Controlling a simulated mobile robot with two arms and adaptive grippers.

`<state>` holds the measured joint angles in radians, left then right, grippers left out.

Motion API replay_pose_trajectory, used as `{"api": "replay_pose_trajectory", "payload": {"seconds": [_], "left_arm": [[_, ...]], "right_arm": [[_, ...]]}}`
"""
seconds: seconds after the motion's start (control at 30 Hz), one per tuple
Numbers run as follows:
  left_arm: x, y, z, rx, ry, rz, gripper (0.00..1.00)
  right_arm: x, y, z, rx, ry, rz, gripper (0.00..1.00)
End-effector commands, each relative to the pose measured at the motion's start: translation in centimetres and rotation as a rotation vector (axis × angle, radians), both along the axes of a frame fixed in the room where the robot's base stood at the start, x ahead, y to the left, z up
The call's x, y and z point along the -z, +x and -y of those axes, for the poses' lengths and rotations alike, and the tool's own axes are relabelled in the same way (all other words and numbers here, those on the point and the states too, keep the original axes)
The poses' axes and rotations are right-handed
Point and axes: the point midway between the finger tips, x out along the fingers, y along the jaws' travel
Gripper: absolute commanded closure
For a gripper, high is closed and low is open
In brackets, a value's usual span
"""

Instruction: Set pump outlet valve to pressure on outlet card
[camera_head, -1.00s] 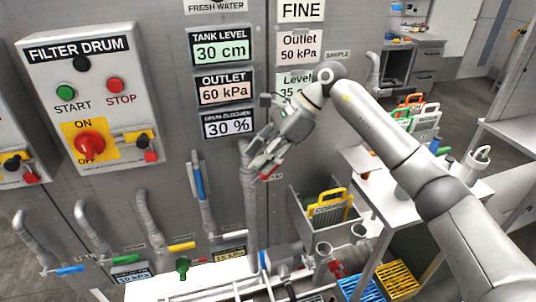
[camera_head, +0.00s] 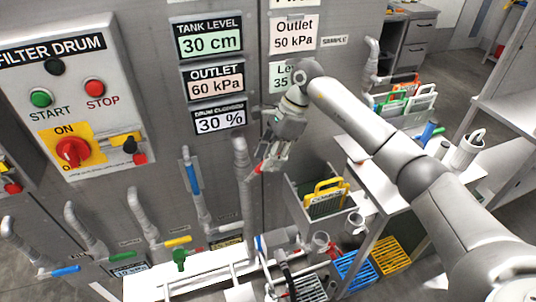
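The outlet card (camera_head: 292,36) on the grey panel reads "Outlet 50 kPa". The outlet display (camera_head: 214,83) to its left reads 60 kPa. Several valve handles show low on the panel: a blue upright one (camera_head: 192,178), a yellow one (camera_head: 177,241) and a blue one (camera_head: 66,270). I cannot tell which is the pump outlet valve. A green knob (camera_head: 180,260) stands near the white bench. My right gripper (camera_head: 264,167) hangs before the panel beside a grey pipe, apart from the handles. Its fingers are small and partly turned away. My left gripper is not in view.
The filter drum box (camera_head: 66,95) with START, STOP and a red switch is at left. A grey bin with a yellow-handled basket (camera_head: 327,193), a white side table (camera_head: 365,160) and blue and yellow crates (camera_head: 390,255) stand at right, under my arm.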

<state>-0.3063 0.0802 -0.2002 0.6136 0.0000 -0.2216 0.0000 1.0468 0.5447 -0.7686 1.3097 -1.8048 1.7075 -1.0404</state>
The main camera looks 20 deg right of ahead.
Motion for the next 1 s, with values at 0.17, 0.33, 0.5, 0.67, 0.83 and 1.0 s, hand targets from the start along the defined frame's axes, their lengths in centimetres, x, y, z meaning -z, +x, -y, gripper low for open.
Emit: {"api": "replay_pose_trajectory", "payload": {"seconds": [0.17,0.33,0.5,0.67,0.83,1.0], "left_arm": [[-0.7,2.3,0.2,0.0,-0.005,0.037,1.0],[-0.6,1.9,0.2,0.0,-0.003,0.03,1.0],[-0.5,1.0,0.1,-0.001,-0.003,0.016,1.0],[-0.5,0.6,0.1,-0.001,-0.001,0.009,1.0],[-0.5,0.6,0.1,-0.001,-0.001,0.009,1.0],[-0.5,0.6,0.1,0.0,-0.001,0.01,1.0]], "right_arm": [[1.0,0.0,-0.4,0.0,0.0,0.001,0.66],[1.2,0.0,-0.5,0.0,0.0,0.001,0.66],[1.2,0.0,-0.5,0.0,0.0,0.001,0.75],[1.2,0.0,-0.5,0.0,0.0,0.001,0.96],[1.2,0.0,-0.5,0.0,0.0,0.001,1.0],[1.1,0.0,-0.5,0.0,-0.001,0.001,1.0]]}}
